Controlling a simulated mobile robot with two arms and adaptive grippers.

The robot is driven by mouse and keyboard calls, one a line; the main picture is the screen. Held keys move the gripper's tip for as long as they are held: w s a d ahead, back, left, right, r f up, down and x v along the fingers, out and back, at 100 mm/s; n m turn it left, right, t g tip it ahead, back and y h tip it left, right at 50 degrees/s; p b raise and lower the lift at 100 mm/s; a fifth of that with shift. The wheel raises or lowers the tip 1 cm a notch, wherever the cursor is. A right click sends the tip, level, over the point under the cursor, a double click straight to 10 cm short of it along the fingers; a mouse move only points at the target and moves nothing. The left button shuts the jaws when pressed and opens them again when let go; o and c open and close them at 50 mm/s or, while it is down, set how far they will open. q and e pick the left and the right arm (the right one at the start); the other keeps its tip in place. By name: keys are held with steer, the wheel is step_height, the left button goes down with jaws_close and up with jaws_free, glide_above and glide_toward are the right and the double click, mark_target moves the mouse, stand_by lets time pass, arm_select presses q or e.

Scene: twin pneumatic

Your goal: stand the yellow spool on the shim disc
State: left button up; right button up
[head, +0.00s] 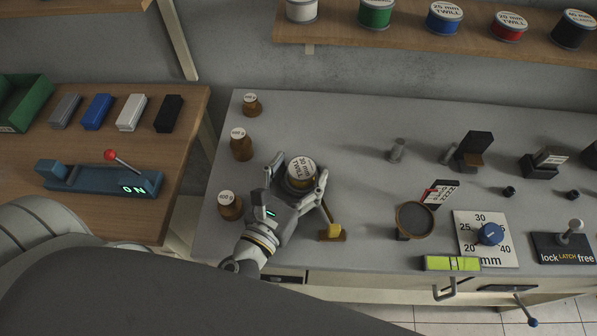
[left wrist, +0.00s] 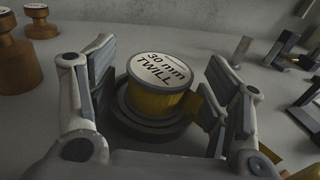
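In the left wrist view the spool (left wrist: 157,98) rests on a dark round base, which looks like the shim disc (left wrist: 130,118). The disc's far side is hidden by the spool. My left gripper (head: 300,176) is open around the spool. In the left wrist view the gripper (left wrist: 162,75) has one finger on each side of the spool, with gaps visible. My right gripper is not in view.
Brown weights (head: 241,145) stand left of the gripper. A magnifier (head: 415,219), a dial plate (head: 487,238) and a level (head: 452,264) are farther right. Other spools (head: 376,13) stand on the shelf (head: 430,40).

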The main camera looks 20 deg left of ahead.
mark_target(295, 180)
arm_select(q)
steer(key=shift+r+p, duration=0.45)
steer(key=shift+p, duration=0.05)
steer(key=s+b, duration=0.1)
steer(key=s, duration=0.1)
steer(key=s+b, duration=0.4)
steer(key=shift+a+f, duration=0.15)
steer(key=shift+a, duration=0.15)
steer(key=shift+s+a+r, duration=0.1)
steer(key=shift+s+r, duration=0.2)
steer(key=shift+s, duration=0.95)
steer(key=shift+s+a+r, duration=0.15)
steer(key=shift+s, duration=0.7)
steer(key=shift+s+a+r, duration=0.1)
steer(key=shift+s+r, duration=0.05)
steer(key=shift+s, duration=0.65)
